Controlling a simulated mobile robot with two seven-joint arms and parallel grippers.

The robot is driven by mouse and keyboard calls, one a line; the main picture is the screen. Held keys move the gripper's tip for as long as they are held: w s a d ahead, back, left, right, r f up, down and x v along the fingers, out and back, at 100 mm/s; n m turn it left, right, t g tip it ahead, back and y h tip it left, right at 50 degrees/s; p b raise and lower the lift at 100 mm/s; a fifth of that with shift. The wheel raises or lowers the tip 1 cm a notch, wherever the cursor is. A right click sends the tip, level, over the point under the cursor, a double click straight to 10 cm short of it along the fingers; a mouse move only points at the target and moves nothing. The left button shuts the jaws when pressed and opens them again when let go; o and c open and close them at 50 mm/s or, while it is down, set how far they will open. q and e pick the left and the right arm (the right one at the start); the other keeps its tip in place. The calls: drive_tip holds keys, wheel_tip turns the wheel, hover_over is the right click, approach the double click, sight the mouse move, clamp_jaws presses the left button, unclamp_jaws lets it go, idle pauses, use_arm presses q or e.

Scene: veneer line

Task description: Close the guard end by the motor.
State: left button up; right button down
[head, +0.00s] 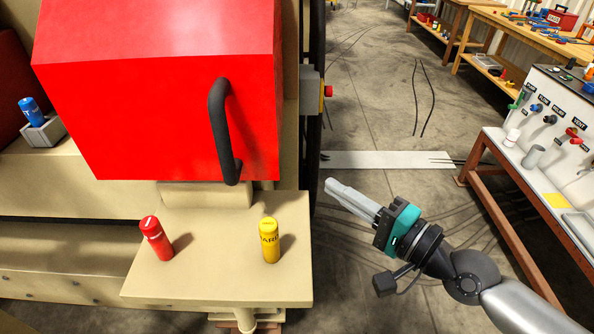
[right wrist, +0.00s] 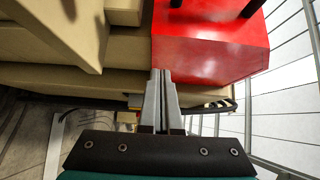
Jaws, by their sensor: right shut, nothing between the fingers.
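The red guard (head: 150,100) is a large box-shaped cover on the beige machine, with a black bar handle (head: 222,130) near its right edge. In the head view I cannot tell whether its end is open or shut, and no motor is clearly in sight. My right gripper (head: 332,186) is shut and empty, right of the machine and apart from the handle, its fingers pointing up-left. The right wrist view shows the gripper's closed fingertips (right wrist: 160,74) in front of the red guard (right wrist: 210,50); that view does not settle whether they touch. My left gripper is not in view.
A beige shelf (head: 220,290) below the guard holds a red canister (head: 155,238) and a yellow canister (head: 269,240). A blue canister (head: 31,111) stands at the left. A bench with a control panel (head: 545,130) is at the right.

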sight(262, 173)
drive_tip(key=shift+w+a+p, duration=0.5)
drive_tip(key=shift+a+p, duration=0.05)
drive_tip(key=shift+a, duration=0.6)
drive_tip(key=shift+w+a+p, duration=0.45)
drive_tip(key=shift+a+p, duration=0.1)
drive_tip(key=shift+a, duration=0.6)
drive_tip(key=shift+w+a+p, duration=0.5)
drive_tip(key=shift+a+p, duration=0.05)
drive_tip(key=shift+a, duration=0.6)
drive_tip(key=a+p, duration=0.2)
drive_tip(key=a, duration=0.1)
drive_tip(key=shift+a+r, duration=0.15)
drive_tip(key=shift+a, duration=0.6)
drive_tip(key=shift+d, duration=0.1)
